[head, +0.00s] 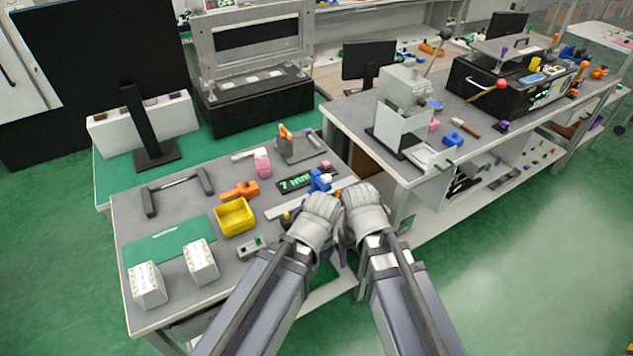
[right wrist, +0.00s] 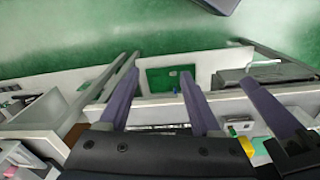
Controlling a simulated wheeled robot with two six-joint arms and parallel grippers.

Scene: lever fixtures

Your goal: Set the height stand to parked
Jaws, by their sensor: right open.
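No fixture here is clearly labelled as the height stand. A grey upright machine (head: 405,100) with a slanted lever rising at its upper right stands on the right bench. A small grey stand (head: 300,150) with an orange part is at the back of the near bench. My right gripper (head: 366,210) is near the front right edge of the near bench in the head view. In the right wrist view, its fingers (right wrist: 158,70) are apart, with nothing between them. My left gripper (head: 316,215) is close beside it; its fingertips are hidden in the head view.
The near bench holds a yellow bin (head: 235,216), an orange part (head: 240,191), a black handle bar (head: 178,187) and two white boxes (head: 201,261). A black box with a red-knobbed lever (head: 501,84) stands on the right bench. Green floor is clear at right.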

